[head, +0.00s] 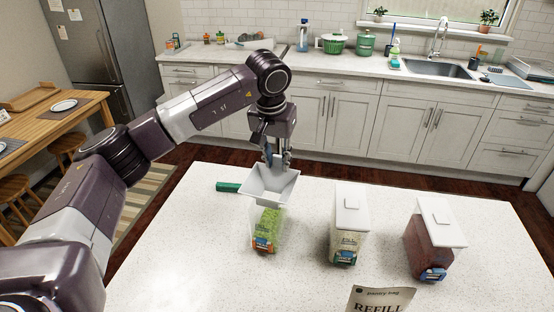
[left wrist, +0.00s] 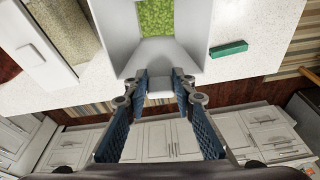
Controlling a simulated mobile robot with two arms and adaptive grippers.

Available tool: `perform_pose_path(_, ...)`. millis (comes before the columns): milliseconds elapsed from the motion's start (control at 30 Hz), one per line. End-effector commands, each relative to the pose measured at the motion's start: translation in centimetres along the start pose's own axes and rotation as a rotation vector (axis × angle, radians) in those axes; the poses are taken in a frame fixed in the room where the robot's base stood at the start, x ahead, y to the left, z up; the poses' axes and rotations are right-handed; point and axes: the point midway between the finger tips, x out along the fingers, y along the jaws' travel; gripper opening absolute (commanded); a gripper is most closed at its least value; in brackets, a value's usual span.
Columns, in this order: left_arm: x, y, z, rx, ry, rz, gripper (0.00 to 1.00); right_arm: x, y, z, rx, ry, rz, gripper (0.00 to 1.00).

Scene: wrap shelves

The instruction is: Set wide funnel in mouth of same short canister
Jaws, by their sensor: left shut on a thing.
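The wide grey-white funnel (head: 282,190) is at the top of the clear canister with green contents (head: 266,232) on the island. My left gripper (head: 278,160) comes down from above and is shut on the funnel's far side. In the left wrist view my left gripper (left wrist: 160,88) pinches the edge of the funnel (left wrist: 155,55). The green contents of the canister (left wrist: 157,16) show through the funnel's opening, so the two line up. The funnel's lower end is hard to make out; I cannot tell whether it rests in the mouth. My right gripper is not in view.
Two lidded canisters, one pale (head: 345,238) and one dark red (head: 428,250), stand to the right. A green block-like item (head: 228,187) lies left of the funnel. A refill bag (head: 380,300) is at the front edge. The island's left side (head: 180,250) is clear.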

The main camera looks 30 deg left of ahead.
Motion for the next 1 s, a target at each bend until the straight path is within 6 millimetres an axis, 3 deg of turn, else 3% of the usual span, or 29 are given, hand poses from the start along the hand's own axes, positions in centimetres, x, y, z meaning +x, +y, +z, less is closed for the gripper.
perform_pose_path(933, 1.1, 0.1, 0.3, 0.000, 0.000, 0.000, 0.00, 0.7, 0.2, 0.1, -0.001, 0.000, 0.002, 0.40)
perform_pose_path(967, 1.1, 0.1, 0.3, 0.000, 0.000, 0.000, 0.26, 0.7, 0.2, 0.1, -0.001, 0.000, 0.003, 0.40)
perform_pose_path(1000, 1.1, 0.1, 0.3, 0.000, 0.000, 0.000, 0.31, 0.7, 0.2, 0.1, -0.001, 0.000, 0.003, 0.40)
